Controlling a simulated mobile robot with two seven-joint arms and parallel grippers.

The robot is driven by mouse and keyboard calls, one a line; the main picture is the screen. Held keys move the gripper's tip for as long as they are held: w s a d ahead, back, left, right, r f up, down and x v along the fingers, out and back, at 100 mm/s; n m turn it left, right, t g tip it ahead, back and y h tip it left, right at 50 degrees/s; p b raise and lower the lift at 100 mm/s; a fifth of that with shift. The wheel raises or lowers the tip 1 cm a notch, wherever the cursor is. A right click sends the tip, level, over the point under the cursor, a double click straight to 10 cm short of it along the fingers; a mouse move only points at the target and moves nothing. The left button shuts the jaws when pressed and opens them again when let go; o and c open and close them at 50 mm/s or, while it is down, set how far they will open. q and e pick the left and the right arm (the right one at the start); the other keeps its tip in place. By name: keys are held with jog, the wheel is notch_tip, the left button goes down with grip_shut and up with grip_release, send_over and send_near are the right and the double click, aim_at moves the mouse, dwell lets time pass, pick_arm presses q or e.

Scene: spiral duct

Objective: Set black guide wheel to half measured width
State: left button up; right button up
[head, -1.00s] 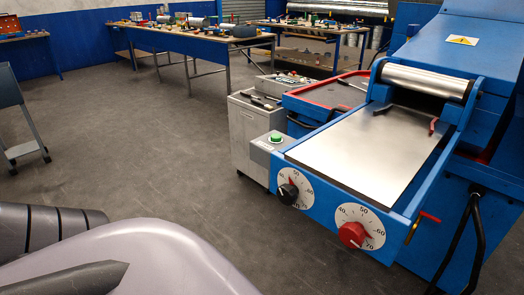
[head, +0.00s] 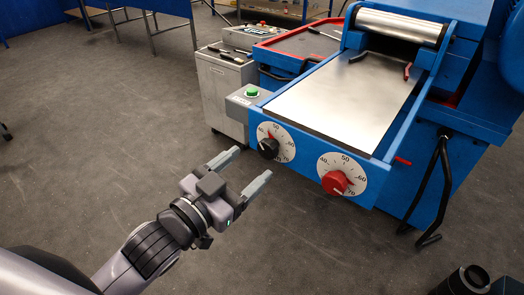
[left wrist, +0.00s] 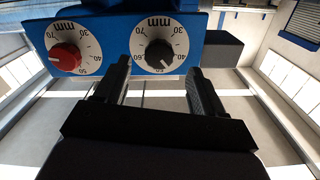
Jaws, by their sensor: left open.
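The black guide wheel (head: 268,148) is a round black knob on a white numbered dial, on the front of the blue machine. It also shows in the left wrist view (left wrist: 158,53), where the dial reads "mm". Its exact setting is too small to tell. A red knob (head: 335,183) on a similar dial sits to its right in the head view. My left gripper (head: 253,162) is open and empty, its fingers pointing at the black knob from in front. In the left wrist view the black knob appears between the two fingertips (left wrist: 157,68); contact cannot be told. My right gripper is not in view.
A green button (head: 251,93) sits on a grey box left of the dials. The flat metal bed (head: 345,95) leads back to a metal roller (head: 400,25). A grey cabinet (head: 222,90) stands at the left.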

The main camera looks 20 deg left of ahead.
aim_at(265, 152)
pick_arm(q)
jog(key=shift+p+x, duration=0.35)
jog(key=shift+x, duration=2.4)
jog(key=c, duration=1)
